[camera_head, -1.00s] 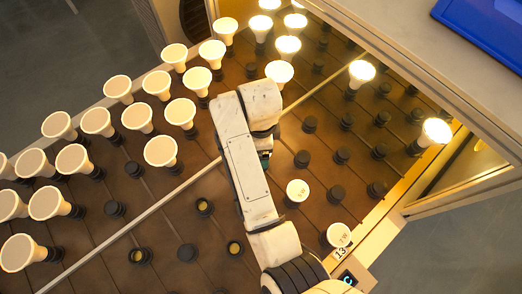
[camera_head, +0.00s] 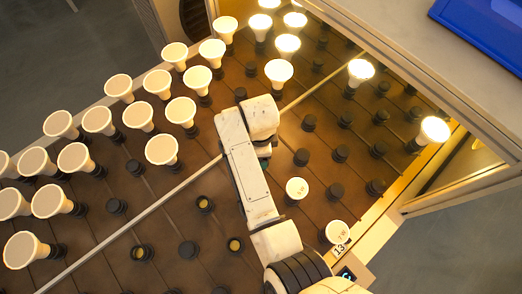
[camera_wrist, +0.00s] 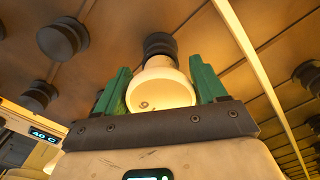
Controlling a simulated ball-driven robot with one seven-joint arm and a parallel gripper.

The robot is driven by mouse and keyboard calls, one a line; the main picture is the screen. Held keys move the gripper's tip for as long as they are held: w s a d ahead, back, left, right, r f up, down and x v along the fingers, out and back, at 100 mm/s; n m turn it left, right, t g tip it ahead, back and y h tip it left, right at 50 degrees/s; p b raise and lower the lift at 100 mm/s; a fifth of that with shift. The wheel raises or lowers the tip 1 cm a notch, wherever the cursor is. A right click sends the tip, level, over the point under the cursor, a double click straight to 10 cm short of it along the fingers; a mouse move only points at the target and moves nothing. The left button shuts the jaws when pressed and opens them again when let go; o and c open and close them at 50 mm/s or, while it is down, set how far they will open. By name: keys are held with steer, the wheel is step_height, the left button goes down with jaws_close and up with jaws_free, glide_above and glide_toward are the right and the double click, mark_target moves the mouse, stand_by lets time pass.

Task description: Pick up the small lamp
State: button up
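In the wrist view a pale lamp (camera_wrist: 160,90) with a round face marked with a digit, perhaps 6 or 9, lies between the green fingers of my gripper (camera_wrist: 162,78). Its narrow end points at a dark socket (camera_wrist: 160,44); whether it is seated there is unclear. The fingers flank its face closely, and I cannot tell whether they press on it. A small unlit lamp with a white marked face (camera_head: 297,188) stands right of my arm, and a similar marked lamp (camera_head: 337,232) is nearer.
Rows of larger pale lamps (camera_head: 138,116) fill the board's left side. Lit lamps (camera_head: 279,72) stand at the back and right. Empty dark sockets (camera_head: 341,153) cover the right part. A pale divider strip (camera_head: 150,211) crosses the board, and a frame (camera_head: 425,85) borders the right.

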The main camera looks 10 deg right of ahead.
steer(key=c, duration=0.7)
steer(key=shift+o, duration=0.2)
steer(key=shift+r, duration=0.1)
steer(key=shift+r, duration=0.5)
step_height(320, 180, up, 2)
steer(key=shift+s+r+b, duration=0.1)
steer(key=shift+r+b, duration=0.05)
steer(key=shift+b, duration=0.2)
steer(key=s+r+p, duration=0.6)
steer(key=s+r, duration=0.3)
steer(key=s, duration=0.4)
steer(key=shift+s+d+r, duration=0.3)
steer(key=shift+s+d, duration=0.05)
